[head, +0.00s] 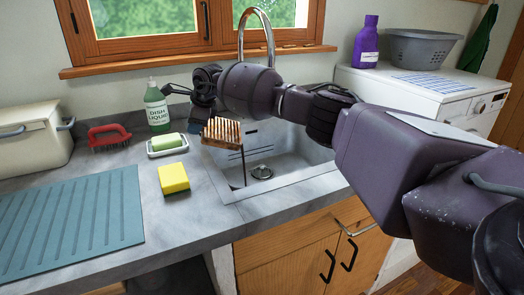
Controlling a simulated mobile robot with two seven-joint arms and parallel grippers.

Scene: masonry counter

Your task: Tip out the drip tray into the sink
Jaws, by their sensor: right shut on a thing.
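My right arm reaches in from the right, and its gripper (203,112) is above the left edge of the sink (318,155). It is shut on a small slatted, wood-coloured piece, which I take to be the drip tray (222,133). The tray is tilted, with its ribbed side showing, and is held above the basin. A thin dark line runs down below it into the sink; I cannot tell for sure whether it is liquid. The fingers are partly hidden. My left gripper is not in view.
A yellow sponge (173,179), a soap dish (167,147), a green dish liquid bottle (157,107) and a red brush (108,136) stand left of the sink. A blue ribbed mat (75,215) lies at the front left. The tap (242,35) rises behind the arm.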

